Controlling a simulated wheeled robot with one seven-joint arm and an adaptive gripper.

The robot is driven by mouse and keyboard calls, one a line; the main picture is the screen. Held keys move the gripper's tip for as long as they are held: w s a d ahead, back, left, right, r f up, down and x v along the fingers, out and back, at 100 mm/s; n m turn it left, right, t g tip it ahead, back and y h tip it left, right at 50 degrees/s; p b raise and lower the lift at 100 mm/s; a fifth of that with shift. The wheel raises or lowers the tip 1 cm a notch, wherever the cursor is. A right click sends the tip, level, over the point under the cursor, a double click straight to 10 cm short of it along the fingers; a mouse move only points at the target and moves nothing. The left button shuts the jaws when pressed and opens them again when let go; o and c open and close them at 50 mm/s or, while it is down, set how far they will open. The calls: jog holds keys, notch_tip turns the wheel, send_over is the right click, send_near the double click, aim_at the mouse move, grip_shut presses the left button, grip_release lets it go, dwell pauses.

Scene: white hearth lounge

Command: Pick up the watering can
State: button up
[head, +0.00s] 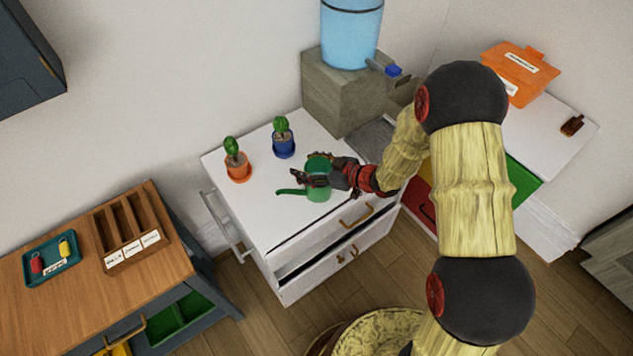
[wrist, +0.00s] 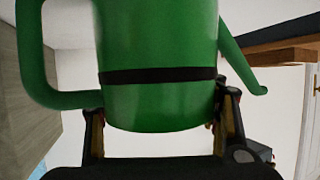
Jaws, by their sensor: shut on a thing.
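The green watering can (head: 318,189) is at the front of the white cabinet top in the head view, its spout pointing left. In the wrist view the can (wrist: 160,100) fills the middle, with a dark band around it, its handle at the left and its spout at the right. My gripper (head: 322,178) reaches in from the right and is shut on the can. In the wrist view my gripper's fingers (wrist: 160,130) press on both sides of the can's body. I cannot tell whether the can touches the cabinet top.
The white cabinet (head: 240,190) also bears an orange-potted cactus (head: 238,168) and a blue-potted cactus (head: 283,140) behind the can. A water dispenser (head: 350,90) stands at the back right. One cabinet drawer (head: 325,262) is partly open. A wooden table (head: 70,290) stands at the left.

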grip_shut()
